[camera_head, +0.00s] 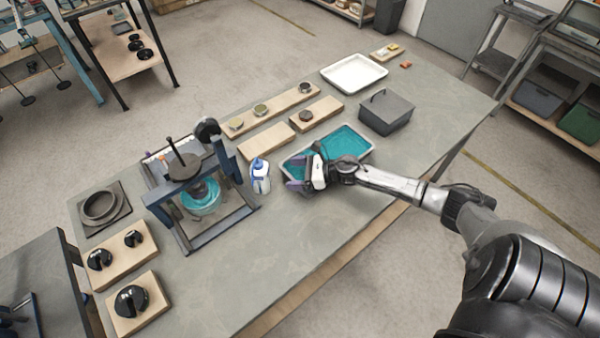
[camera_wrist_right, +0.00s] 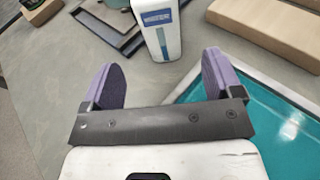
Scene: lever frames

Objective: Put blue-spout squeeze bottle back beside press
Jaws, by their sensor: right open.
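The squeeze bottle (camera_head: 260,177), white with a blue spout, stands upright on the table just right of the press. The press (camera_head: 190,180) has a dark frame with a teal bowl-like part inside. My right gripper (camera_head: 296,173) is open and empty, to the right of the bottle and apart from it. In the right wrist view, the bottle (camera_wrist_right: 157,28) stands ahead, beyond the purple-padded fingers of my right gripper (camera_wrist_right: 160,80); its spout is cut off by the frame's top. My left gripper is not in view.
A tray with teal contents (camera_head: 347,139) lies under and beside my right gripper. A grey lidded box (camera_head: 386,112) and a white tray (camera_head: 353,73) stand farther back. Wooden blocks (camera_head: 267,139) lie behind the bottle. The table's front middle (camera_head: 270,240) is clear.

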